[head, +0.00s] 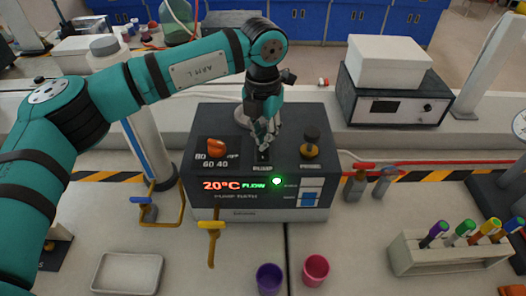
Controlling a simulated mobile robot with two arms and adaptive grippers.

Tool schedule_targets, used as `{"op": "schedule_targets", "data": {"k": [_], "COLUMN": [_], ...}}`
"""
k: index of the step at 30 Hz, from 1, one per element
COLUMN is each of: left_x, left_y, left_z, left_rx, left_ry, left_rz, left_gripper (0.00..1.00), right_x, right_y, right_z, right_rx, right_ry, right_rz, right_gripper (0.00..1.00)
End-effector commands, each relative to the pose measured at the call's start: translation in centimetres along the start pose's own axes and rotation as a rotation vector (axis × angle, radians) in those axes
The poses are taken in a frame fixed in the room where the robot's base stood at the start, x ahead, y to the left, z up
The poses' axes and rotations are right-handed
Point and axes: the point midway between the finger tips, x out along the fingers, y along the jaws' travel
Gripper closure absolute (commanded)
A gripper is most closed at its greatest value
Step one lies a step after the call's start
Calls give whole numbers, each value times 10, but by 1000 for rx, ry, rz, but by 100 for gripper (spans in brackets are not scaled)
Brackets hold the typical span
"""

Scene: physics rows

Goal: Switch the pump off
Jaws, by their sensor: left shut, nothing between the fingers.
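The pump bath (260,213) is a dark-topped box in the middle of the bench. A small switch plate (263,156) lies at the middle of the top, partly hidden by my left gripper (263,142). That gripper is shut and empty, pointing down just over the plate; I cannot tell whether it touches. My right gripper is not in view.
A black knob on an orange base (310,146) stands right of my gripper. A blue-and-white panel (310,192) is on the box front.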

Motion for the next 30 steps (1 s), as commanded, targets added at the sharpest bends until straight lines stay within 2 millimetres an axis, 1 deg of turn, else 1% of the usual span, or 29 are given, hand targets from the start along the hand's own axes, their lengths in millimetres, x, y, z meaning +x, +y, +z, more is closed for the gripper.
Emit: {"op": "schedule_targets", "data": {"k": [30], "left_x": [16], "left_y": [0], "left_z": [0], "left_rx": [0], "left_ry": [1], "left_rz": [0], "left_gripper": [100], "right_x": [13], "right_y": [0], "right_z": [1], "right_rx": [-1], "right_ry": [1], "right_rz": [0], "right_gripper": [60]}}
